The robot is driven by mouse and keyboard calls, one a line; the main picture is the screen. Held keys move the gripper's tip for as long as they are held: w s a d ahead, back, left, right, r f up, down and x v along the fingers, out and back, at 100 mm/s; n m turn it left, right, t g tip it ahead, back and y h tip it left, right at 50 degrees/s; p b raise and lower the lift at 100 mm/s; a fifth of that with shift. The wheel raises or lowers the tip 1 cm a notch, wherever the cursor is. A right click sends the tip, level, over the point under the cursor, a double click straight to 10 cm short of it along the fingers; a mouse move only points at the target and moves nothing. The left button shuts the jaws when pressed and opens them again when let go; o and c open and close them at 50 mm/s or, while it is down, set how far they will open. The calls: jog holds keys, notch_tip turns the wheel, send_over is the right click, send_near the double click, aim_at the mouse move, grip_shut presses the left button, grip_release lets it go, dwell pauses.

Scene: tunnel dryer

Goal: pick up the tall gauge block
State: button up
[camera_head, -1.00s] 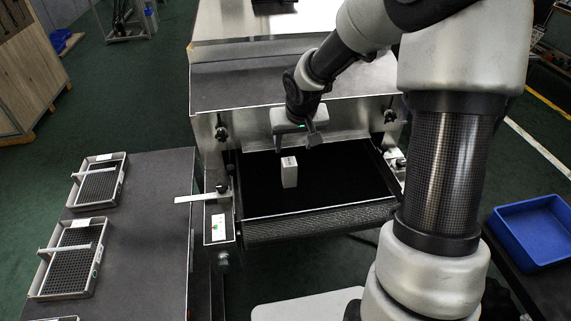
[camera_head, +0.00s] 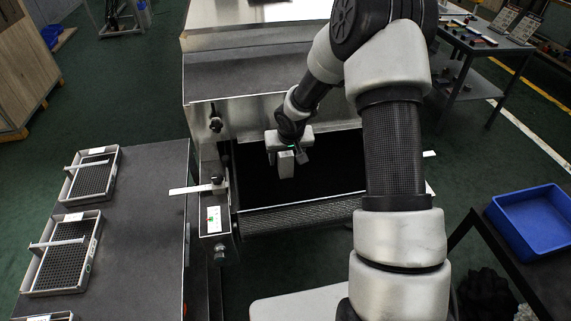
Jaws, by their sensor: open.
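The tall gauge block (camera_head: 286,167) is a pale upright block on the dark belt (camera_head: 325,180) at the mouth of the steel dryer. My gripper (camera_head: 287,157) is at the block's upper part, and its body covers the block's top. One dark finger shows just right of the block and a small part of the gripper shows to its left. The jaws are open. I cannot tell whether a finger touches the block.
Metal side rails and a bracket (camera_head: 196,189) flank the belt. A grey table (camera_head: 140,240) on the left holds wire-grid trays (camera_head: 62,254). A blue bin (camera_head: 535,222) stands at right. A table with small parts (camera_head: 478,45) is at the back right.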

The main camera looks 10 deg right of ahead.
jog(key=shift+w+f, duration=0.15)
jog(key=shift+f, duration=0.05)
grip_shut()
jog(key=shift+r, duration=0.15)
